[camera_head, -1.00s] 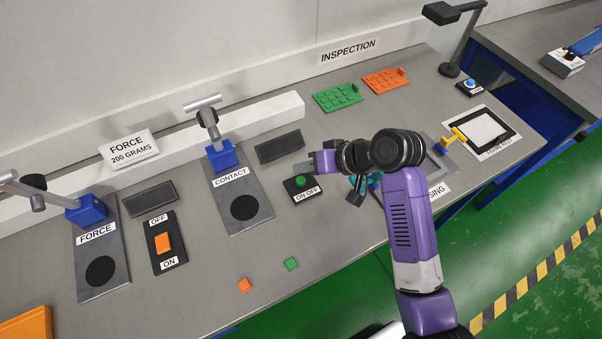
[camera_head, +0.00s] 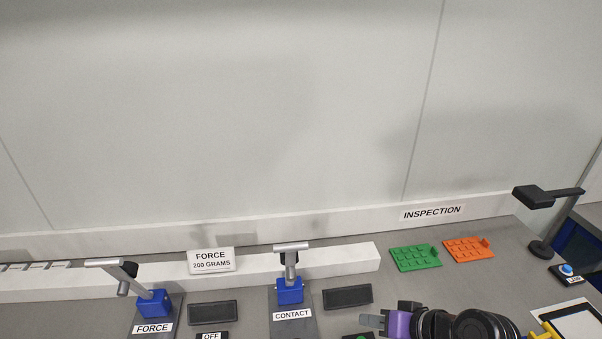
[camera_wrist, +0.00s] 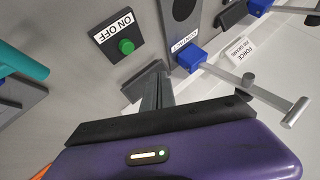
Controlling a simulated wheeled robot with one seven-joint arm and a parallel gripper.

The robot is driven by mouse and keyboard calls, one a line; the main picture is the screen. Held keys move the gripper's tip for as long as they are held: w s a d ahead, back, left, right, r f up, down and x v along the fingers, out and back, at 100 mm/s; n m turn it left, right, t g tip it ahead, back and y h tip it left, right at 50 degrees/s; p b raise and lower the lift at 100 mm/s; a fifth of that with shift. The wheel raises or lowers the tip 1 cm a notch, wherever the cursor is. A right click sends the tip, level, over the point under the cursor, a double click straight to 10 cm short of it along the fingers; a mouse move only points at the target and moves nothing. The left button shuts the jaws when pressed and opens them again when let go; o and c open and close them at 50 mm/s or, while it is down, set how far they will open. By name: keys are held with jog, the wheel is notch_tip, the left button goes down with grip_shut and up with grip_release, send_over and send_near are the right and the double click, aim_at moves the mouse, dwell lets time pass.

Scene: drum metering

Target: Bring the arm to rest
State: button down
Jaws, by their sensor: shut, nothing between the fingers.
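My purple and black arm shows at the bottom right of the head view, cut off by the lower edge. My gripper (camera_head: 372,321) points left there, above the bench near the contact station. It is shut and empty. In the wrist view its grey fingers (camera_wrist: 158,92) are together over the bench, near a dark grey pad. The green button on the ON OFF box (camera_wrist: 126,46) lies apart from the fingers. The contact lever (camera_wrist: 265,92) with its blue base (camera_wrist: 192,60) is beside my gripper in the wrist view.
A force station (camera_head: 154,303) stands left of the contact station (camera_head: 290,292). A green tray (camera_head: 415,257) and an orange tray (camera_head: 468,250) lie at the back right. A black lamp (camera_head: 546,196) stands beyond them. A white ledge (camera_head: 345,259) runs along the wall.

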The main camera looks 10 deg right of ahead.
jog(key=w+d+r+m+t+h, duration=0.1)
jog(key=w+d+r+t+h, duration=0.1)
jog(key=w+d+r+t, duration=0.25)
jog(key=s+d+t+h+b, duration=0.1)
jog(key=s+d+t+h, duration=0.15)
jog(key=s, duration=0.45)
jog(key=s+a+f+n+b, duration=0.1)
jog(key=s+a+b, duration=0.1)
jog(key=s, duration=1.3)
jog(key=s+a+n+b, duration=0.1)
jog(key=s+a+b, duration=0.2)
jog(key=s, duration=1.3)
jog(key=a, duration=0.2)
jog(key=shift+s+a+f+n+h, duration=0.25)
jog(key=shift+a+f+n+h, duration=0.05)
jog(key=shift+f+n+h, duration=0.1)
